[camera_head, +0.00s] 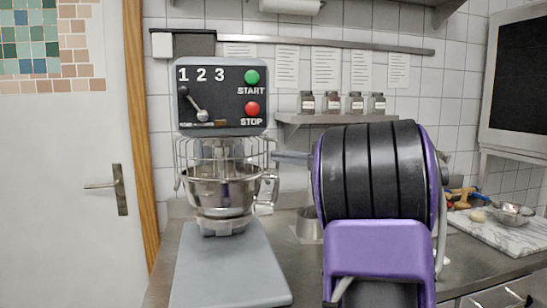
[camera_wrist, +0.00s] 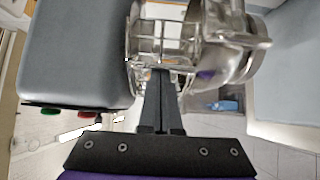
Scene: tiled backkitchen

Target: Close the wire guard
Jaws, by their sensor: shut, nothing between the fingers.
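The mixer's wire guard (camera_head: 183,152) is a cage of thin metal wires below the mixer head (camera_head: 222,97) and around the top of the steel bowl (camera_head: 220,190). In the wrist view the guard (camera_wrist: 146,45) shows between the grey head (camera_wrist: 80,50) and the bowl (camera_wrist: 228,45). My gripper (camera_head: 278,156) reaches in from the right, at the guard's right side. In the wrist view my gripper (camera_wrist: 161,75) has its dark fingers together and empty, their tips at the guard's wires. I cannot tell whether they touch it, or how far round the guard is turned.
The mixer's grey base (camera_head: 230,270) stands on a steel counter (camera_head: 470,262). Its panel has a green START button (camera_head: 252,77), a red STOP button (camera_head: 252,109) and a lever (camera_head: 195,106). Behind is a shelf (camera_head: 330,117) with jars. A marble board (camera_head: 495,228) lies at the right.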

